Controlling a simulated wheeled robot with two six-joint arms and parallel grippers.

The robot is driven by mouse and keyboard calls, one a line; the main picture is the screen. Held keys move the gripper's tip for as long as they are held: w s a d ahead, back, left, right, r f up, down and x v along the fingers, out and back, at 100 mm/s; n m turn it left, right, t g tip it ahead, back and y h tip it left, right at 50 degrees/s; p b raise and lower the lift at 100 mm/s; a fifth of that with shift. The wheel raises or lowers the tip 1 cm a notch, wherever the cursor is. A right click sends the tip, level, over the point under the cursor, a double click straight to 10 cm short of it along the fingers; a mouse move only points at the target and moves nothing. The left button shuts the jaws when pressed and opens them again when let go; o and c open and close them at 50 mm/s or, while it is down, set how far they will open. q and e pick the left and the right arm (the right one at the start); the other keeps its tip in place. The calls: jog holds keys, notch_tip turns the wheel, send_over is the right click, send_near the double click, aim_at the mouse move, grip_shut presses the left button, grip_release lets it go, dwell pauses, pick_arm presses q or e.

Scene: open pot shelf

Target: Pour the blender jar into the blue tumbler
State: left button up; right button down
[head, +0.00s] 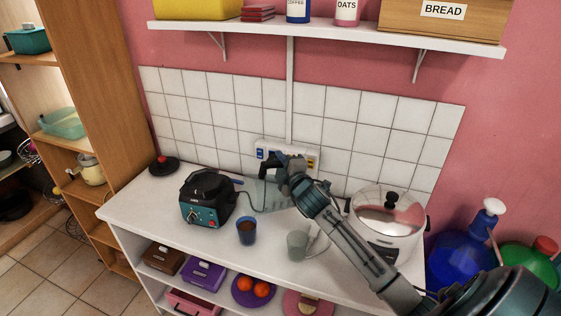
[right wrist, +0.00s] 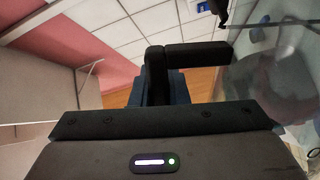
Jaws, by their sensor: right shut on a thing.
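The blender jar (head: 268,193) is clear and looks tilted in the head view, behind and right of the blue tumbler. My right gripper (head: 283,165) is shut on its black handle, partly hiding it. In the right wrist view the clear jar (right wrist: 268,85) fills the right side, beside the black handle (right wrist: 195,55). The blue tumbler (head: 246,231) stands upright on the counter with something brown inside, apart from the jar. The black and teal blender base (head: 203,203) stands left of the tumbler. My left gripper is not in view.
A steel pot (head: 388,217) stands at the right. A black lid with a red knob (head: 163,165) lies at the back left. The counter's front left (head: 140,212) is clear. A wall shelf (head: 330,32) hangs above.

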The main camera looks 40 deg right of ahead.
jog(key=shift+r, duration=0.1)
notch_tip(320, 180, up, 2)
jog(key=m, duration=0.3)
jog(key=shift+p, duration=0.35)
notch_tip(320, 180, up, 7)
jog(key=m+p, duration=0.2)
jog(key=m, duration=1)
